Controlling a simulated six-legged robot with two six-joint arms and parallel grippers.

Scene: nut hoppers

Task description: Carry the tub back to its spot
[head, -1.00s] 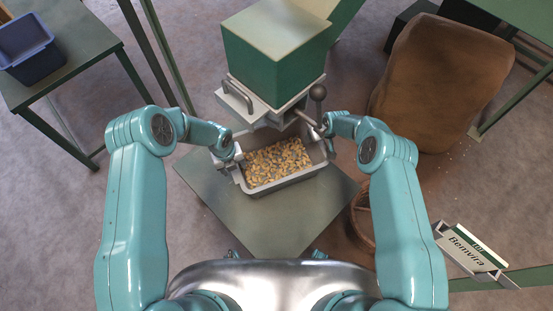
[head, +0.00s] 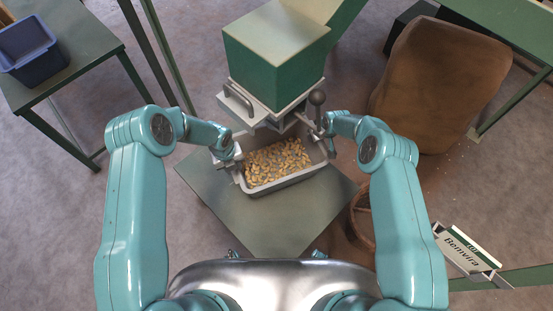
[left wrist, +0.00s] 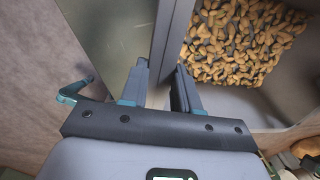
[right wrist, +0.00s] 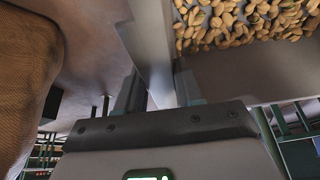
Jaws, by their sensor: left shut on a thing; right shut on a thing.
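The grey tub (head: 290,181) holds a layer of nuts (head: 275,163) and sits at the green hopper (head: 275,60), over the small green stand (head: 260,218). Whether its base touches the stand cannot be told. My left gripper (head: 236,158) is shut on the tub's left wall; that wall runs between its fingers in the left wrist view (left wrist: 165,75). My right gripper (head: 322,132) is shut on the tub's right wall, which shows between its fingers in the right wrist view (right wrist: 155,60). The tub's far edge is partly hidden under the hopper's spout.
A lever with a dark knob (head: 317,97) stands close to my right gripper. A blue bin (head: 28,48) is on a green table (head: 75,50) at the left. A brown sack (head: 440,80), a basket (head: 362,215) and a "Benvira" sign (head: 467,250) are at the right.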

